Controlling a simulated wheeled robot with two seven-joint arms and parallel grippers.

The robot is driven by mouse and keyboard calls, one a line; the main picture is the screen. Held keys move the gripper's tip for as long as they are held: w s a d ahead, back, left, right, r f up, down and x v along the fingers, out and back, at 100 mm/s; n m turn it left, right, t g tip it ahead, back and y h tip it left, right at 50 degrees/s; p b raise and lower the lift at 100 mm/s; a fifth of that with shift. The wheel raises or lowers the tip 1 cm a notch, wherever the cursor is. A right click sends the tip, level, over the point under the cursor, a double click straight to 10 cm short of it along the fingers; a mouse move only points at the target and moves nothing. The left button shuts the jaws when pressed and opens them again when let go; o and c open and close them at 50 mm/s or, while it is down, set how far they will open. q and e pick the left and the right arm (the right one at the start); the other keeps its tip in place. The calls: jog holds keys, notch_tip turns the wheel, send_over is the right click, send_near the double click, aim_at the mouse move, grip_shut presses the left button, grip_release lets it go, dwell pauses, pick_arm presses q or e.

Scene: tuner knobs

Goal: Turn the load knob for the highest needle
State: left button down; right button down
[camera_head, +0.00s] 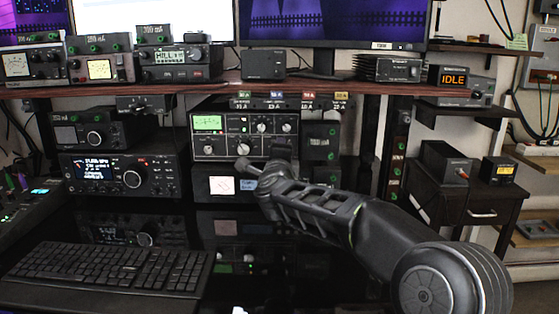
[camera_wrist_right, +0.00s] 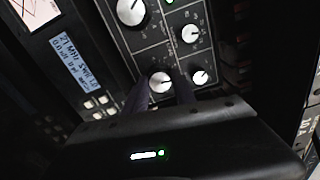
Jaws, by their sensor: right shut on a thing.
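The tuner panel (camera_head: 224,148) with a green-lit meter (camera_head: 208,122) and several white-capped knobs stands under the shelf. My right gripper (camera_wrist_right: 160,96) is shut on a small white-capped knob (camera_wrist_right: 160,82) at the lower right of the panel, one finger on each side. My arm hides that knob in the head view. I cannot read its label, so I cannot tell whether it is the load knob. Below is a unit with a white needle meter (camera_head: 222,186), also in the wrist view (camera_wrist_right: 33,10), and a blue display (camera_wrist_right: 78,68). Needle readings are too small to tell. My left gripper is not in view.
Close to the held knob are a large knob (camera_wrist_right: 130,10), a smaller knob (camera_wrist_right: 190,33) and another small knob (camera_wrist_right: 200,77). A radio (camera_head: 122,174) stands to the left. A keyboard (camera_head: 105,266) lies in front. The wooden shelf (camera_head: 200,87) overhangs the panel.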

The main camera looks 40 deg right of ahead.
jog(key=shift+m, duration=0.5)
jog(key=c, duration=1)
grip_release()
jog(key=shift+s, duration=0.1)
jog(key=v, duration=0.7)
jog(key=shift+s+a, duration=0.2)
jog(key=shift+a, duration=0.05)
jog(key=shift+f, duration=0.1)
